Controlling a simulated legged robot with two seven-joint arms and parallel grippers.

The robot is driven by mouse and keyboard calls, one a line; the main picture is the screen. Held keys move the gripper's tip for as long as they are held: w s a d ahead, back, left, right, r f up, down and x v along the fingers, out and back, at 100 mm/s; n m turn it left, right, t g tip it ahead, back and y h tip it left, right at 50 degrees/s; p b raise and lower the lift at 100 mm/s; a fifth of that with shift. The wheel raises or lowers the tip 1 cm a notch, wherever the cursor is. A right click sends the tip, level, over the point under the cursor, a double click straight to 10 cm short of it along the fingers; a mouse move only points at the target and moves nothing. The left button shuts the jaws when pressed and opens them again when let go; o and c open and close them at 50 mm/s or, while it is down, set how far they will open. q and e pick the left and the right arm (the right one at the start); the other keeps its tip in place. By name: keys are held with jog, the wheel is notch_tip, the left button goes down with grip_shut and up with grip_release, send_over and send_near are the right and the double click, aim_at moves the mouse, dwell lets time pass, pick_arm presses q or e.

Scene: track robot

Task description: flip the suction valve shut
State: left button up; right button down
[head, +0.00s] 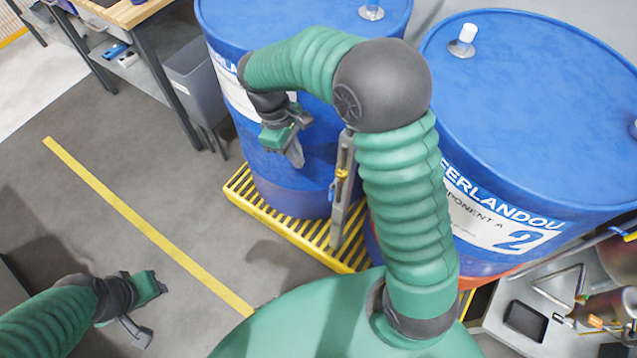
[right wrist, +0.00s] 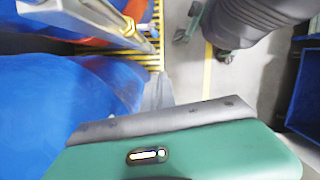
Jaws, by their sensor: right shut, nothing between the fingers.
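A slim grey upright pipe (head: 342,190) stands between the two blue drums. A small brass-yellow fitting, seemingly the suction valve (head: 342,173), sits partway up it. In the right wrist view the fitting (right wrist: 130,25) shows at the top, beyond my fingers; its handle position is too small to tell. My right gripper (head: 297,157) is shut and empty, left of the pipe and apart from it, in front of the left drum. Its grey fingers (right wrist: 158,92) point toward the pipe side. My left gripper (head: 150,312) hangs low at the left over the floor, far from the valve; its jaw opening is unclear.
The left blue drum (head: 290,180) stands on a yellow slatted pallet (head: 285,235). The right blue drum (head: 540,90) is close beside. A workbench (head: 130,12) and grey bin (head: 195,80) are at upper left. A tool surface (head: 500,320) is at lower right. The floor left is open.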

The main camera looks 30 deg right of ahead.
aim_at(332, 193)
jog(key=s+d+f+b, duration=0.1)
jog(key=s+f, duration=0.1)
jog(key=f, duration=0.3)
jog(key=s+d+f+b, duration=0.2)
jog(key=s+f, duration=0.1)
jog(key=f, duration=0.1)
jog(key=shift+s+d+f, duration=0.2)
jog(key=shift+d+f, duration=0.05)
jog(key=shift+f, duration=0.1)
jog(key=shift+g+p, duration=0.3)
jog(key=shift+p, duration=0.3)
